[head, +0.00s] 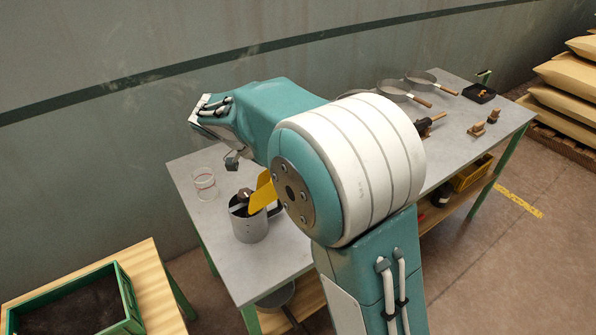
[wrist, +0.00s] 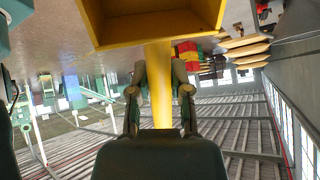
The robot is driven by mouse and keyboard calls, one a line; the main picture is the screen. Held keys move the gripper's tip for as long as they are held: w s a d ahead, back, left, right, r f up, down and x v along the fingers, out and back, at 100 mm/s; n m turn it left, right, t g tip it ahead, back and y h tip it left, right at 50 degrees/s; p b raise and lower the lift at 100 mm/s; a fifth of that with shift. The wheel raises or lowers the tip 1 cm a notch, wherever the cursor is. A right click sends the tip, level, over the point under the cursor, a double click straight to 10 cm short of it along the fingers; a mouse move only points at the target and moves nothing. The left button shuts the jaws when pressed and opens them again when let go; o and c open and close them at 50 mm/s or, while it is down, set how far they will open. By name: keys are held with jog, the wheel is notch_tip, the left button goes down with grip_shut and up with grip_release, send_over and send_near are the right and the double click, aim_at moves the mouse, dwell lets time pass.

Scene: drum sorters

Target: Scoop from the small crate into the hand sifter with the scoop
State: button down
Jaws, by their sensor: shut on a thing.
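The small crate (head: 128,297) is green, holds dark material and stands on a wooden-topped table at the lower left. The hand sifter (head: 248,229) is a grey metal mug-like vessel with a side handle, upright on the grey table. The yellow scoop (head: 262,192) is tilted at the sifter's mouth in the head view; I cannot tell whether it touches the rim. My gripper (wrist: 158,82) is shut on the scoop's handle in the wrist view, where the scoop (wrist: 150,42) shows its open, boxy inside with no load visible. My arm hides most of the gripper in the head view.
A clear beaker (head: 204,183) stands left of the sifter. Round sieves (head: 390,91) with wooden handles, a black tray (head: 479,93) and small wooden-handled items lie farther along the table. A yellow bin (head: 472,174) sits on the lower shelf. Sacks (head: 565,78) are stacked at the right.

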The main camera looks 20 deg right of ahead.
jog(key=shift+w+a+r+h, duration=0.35)
jog(key=shift+a+h, duration=0.1)
jog(key=shift+a, duration=0.1)
jog(key=shift+w+a+r+h, duration=0.2)
jog(key=shift+a+r+h, duration=0.1)
jog(key=shift+a+h, duration=0.2)
jog(key=shift+w+a+r+n+g+h, duration=0.15)
jog(key=shift+w+a+r+g+h, duration=0.15)
jog(key=shift+a+h, duration=0.3)
jog(key=shift+w+a+r+n+g+h, duration=0.15)
jog(key=shift+w+a+g+h, duration=0.25)
jog(key=shift+a, duration=0.4)
jog(key=shift+w+a+r+n+g+h, duration=0.1)
jog(key=shift+w+a+r+g+h, duration=0.2)
jog(key=shift+a+h, duration=0.35)
